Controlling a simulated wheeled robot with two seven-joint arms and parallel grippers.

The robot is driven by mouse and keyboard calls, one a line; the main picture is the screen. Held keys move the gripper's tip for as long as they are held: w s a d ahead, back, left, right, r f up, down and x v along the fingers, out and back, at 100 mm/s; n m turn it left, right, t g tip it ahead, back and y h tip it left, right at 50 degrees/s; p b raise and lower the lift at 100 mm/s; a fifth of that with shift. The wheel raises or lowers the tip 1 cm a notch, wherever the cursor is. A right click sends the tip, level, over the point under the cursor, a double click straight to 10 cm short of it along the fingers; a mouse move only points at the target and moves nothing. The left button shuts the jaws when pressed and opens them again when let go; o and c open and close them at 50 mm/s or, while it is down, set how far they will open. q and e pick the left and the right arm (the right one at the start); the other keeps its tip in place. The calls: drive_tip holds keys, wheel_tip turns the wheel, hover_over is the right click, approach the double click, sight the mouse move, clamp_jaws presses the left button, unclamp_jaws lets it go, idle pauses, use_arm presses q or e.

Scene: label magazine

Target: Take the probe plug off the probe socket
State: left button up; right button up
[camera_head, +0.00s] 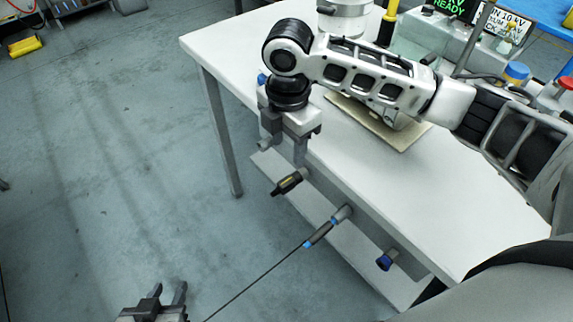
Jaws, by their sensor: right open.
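A dark plug with blue bands (319,235), which looks like the probe plug, sits at a grey socket (343,212) on the table's front side. A thin black cable runs from the plug down to the lower left. My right gripper (284,152) points down at the table's front edge, up and left of the plug and apart from it. It is open and looks empty. My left gripper (168,291) is at the bottom left over the floor, its two fingers apart with nothing seen between them. The cable passes out of view near it.
A black part with a yellow mark (288,182) is on the table's front side just below my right gripper. A blue knob (387,260) is further right. The white table (440,190) holds a beige board (350,108) and equipment at the back.

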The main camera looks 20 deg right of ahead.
sight(273, 193)
wheel_tip(273, 193, down, 11)
drive_tip(key=shift+f, duration=0.1)
use_arm(q)
drive_tip(key=shift+w+d+r, duration=0.1)
drive_tip(key=shift+w+r, duration=0.05)
drive_tip(key=shift+w, duration=0.3)
use_arm(e)
drive_tip(key=shift+w, duration=0.1)
clamp_jaws()
drive_tip(key=shift+s+a+p, duration=0.2)
drive_tip(key=shift+a, duration=0.3)
drive_tip(key=shift+s+a+p, duration=0.15)
drive_tip(key=shift+a, duration=0.3)
drive_tip(key=shift+s+a+p, duration=0.2)
drive_tip(key=shift+a+p, duration=0.05)
drive_tip(key=shift+a, duration=0.25)
drive_tip(key=shift+s+a+p, duration=0.2)
drive_tip(key=shift+a+p, duration=0.05)
drive_tip(key=shift+a, duration=0.25)
use_arm(q)
wheel_tip(273, 193, up, 2)
drive_tip(key=shift+r, duration=0.1)
use_arm(e)
drive_tip(key=shift+s+a, duration=0.1)
drive_tip(key=shift+a, duration=0.2)
